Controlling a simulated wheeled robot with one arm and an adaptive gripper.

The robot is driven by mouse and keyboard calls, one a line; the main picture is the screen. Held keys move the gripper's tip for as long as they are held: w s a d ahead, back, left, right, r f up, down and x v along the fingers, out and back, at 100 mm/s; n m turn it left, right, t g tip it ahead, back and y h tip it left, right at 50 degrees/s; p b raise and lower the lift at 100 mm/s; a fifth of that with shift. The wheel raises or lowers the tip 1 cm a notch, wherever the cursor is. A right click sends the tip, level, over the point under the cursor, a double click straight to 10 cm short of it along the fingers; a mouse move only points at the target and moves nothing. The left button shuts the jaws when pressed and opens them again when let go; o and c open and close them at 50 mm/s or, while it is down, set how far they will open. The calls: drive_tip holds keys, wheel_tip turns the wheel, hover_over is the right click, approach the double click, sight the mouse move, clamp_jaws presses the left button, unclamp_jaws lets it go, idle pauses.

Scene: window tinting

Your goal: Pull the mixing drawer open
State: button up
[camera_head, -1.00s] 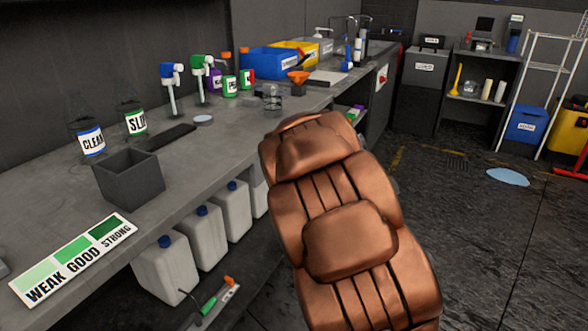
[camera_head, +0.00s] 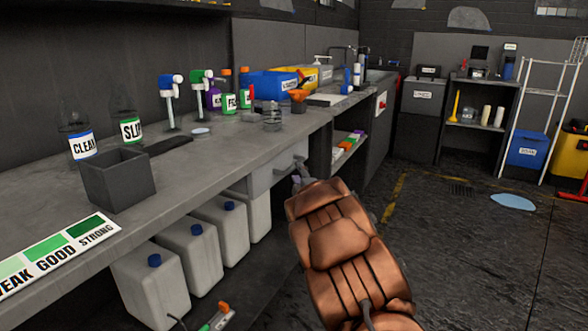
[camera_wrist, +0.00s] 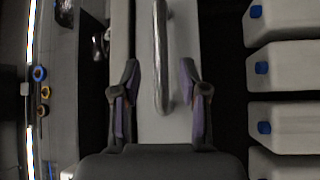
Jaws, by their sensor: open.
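The mixing drawer (camera_head: 266,174) is a pale grey front under the workbench, right of the white jugs, and looks shut. Its metal bar handle (camera_head: 291,162) shows just beyond my gripper (camera_head: 301,179), which is partly hidden behind my copper arm. In the wrist view, the drawer front (camera_wrist: 182,25) fills the middle, and the handle (camera_wrist: 160,45) runs lengthwise up the picture. My gripper (camera_wrist: 160,78) is open, with one purple-padded finger on each side of the handle's near end. Gaps show between the handle and both fingers. I cannot tell the depth between them.
The workbench (camera_head: 228,158) carries a dark box (camera_head: 117,180), labelled bottles and a green colour chart (camera_head: 58,256). Several white jugs (camera_head: 188,252) with blue caps stand below, left of the drawer. An open shelf (camera_head: 347,148) lies to its right. The floor at right is mostly clear.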

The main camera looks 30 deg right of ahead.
sight(294, 166)
drive_tip(key=shift+b+x, duration=0.35)
drive_tip(key=shift+x, duration=2.3)
drive_tip(key=shift+f, duration=0.1)
clamp_jaws()
